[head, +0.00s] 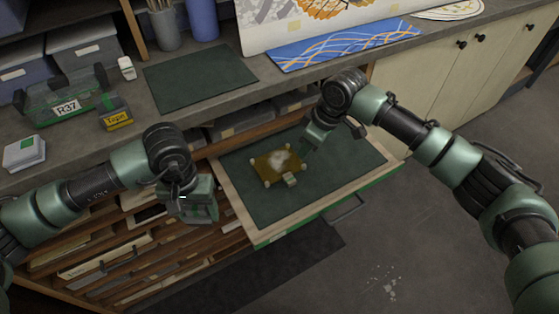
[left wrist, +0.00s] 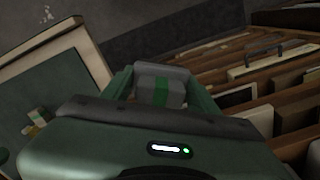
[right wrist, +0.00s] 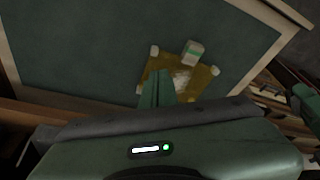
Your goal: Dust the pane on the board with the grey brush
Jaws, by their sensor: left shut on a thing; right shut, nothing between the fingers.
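The amber pane (head: 272,168) lies on the dark green board (head: 262,205) on the pulled-out drawer. A whitish patch of dust (head: 279,158) shows on it, and pale pads sit at its corners. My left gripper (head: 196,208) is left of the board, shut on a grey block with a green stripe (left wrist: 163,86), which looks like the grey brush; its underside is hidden. My right gripper (right wrist: 156,88) is shut and empty above the pane's edge; I cannot tell whether it touches. The pane also shows in the right wrist view (right wrist: 205,80).
A small pale block with a green mark (right wrist: 193,52) stands at the pane's edge. The worktop behind holds a green mat (head: 200,78), a tape box (head: 115,118) and a blue patterned panel (head: 345,45). Open slotted shelves (head: 150,265) lie below my left gripper.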

